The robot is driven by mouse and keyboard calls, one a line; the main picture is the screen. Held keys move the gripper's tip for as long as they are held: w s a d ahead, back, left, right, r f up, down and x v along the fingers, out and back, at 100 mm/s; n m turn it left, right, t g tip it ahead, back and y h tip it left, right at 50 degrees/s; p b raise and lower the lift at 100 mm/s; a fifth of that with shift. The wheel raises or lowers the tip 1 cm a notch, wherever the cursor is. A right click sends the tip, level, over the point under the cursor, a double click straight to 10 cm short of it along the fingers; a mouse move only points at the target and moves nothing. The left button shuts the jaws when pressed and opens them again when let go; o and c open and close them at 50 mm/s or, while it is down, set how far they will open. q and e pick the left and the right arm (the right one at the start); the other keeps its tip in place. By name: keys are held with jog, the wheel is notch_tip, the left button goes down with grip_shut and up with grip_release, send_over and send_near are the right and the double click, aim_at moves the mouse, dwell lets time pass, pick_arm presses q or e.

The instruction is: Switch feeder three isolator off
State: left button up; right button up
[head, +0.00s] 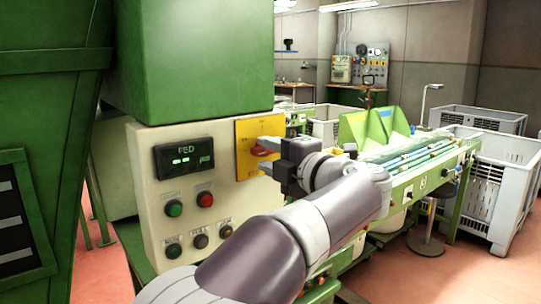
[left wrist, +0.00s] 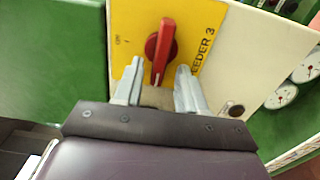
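The feeder three isolator is a red rotary handle (head: 262,150) on a yellow plate (head: 246,131) on the cream control panel. In the left wrist view the red handle (left wrist: 162,45) points along my fingers, beside a plate (left wrist: 195,14) reading "EEDER 3", with an "ON" mark to its left. My left gripper (head: 268,156) reaches in from the right at the handle. In the left wrist view my left gripper (left wrist: 160,66) is open, one finger on each side of the handle's near end, with gaps showing. My right gripper is not in view.
The cream panel (head: 150,145) also carries a green-lit display (head: 184,157), a green button (head: 174,208), a red button (head: 205,199) and several lower buttons. A green machine housing (head: 190,60) stands above. A conveyor (head: 420,155) and grey crates (head: 500,180) stand to the right.

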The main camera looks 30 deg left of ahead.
pick_arm(q)
jog(key=v, duration=1.2)
jog(key=shift+s+d, duration=0.2)
jog(key=shift+d, duration=0.1)
